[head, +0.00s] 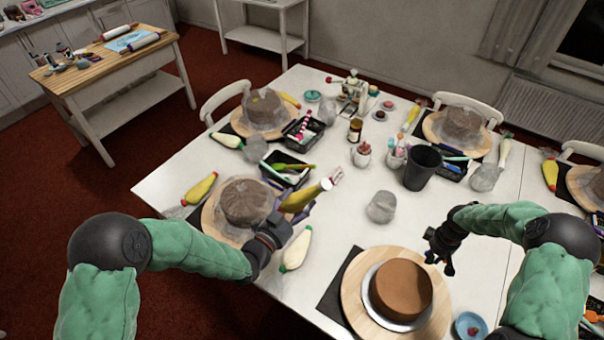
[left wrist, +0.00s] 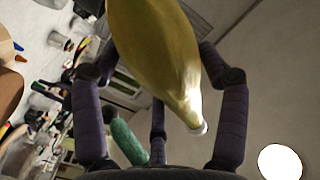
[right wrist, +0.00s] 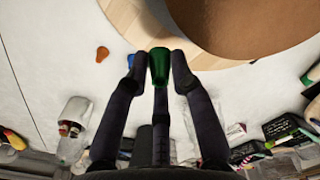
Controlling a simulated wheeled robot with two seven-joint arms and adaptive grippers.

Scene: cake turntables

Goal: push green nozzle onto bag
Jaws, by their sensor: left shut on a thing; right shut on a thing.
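My left gripper (head: 280,228) is shut on a yellow piping bag (head: 305,198) and holds it tilted above the table. The bag also fills the middle of the left wrist view (left wrist: 155,45), its white tip (left wrist: 198,128) pointing down there. My right gripper (head: 441,252) is shut on a small green nozzle (right wrist: 159,68), which shows between its fingertips in the right wrist view. The nozzle cannot be made out in the head view. Bag and nozzle are well apart, with the right gripper beside the near brown cake.
The near brown cake (head: 403,287) stands on a round wooden board (head: 352,292). A white bag (head: 297,250) lies close to the left gripper. A dark cup (head: 422,168) and a clear bag (head: 381,207) stand mid-table. An orange nozzle (right wrist: 102,53) lies loose.

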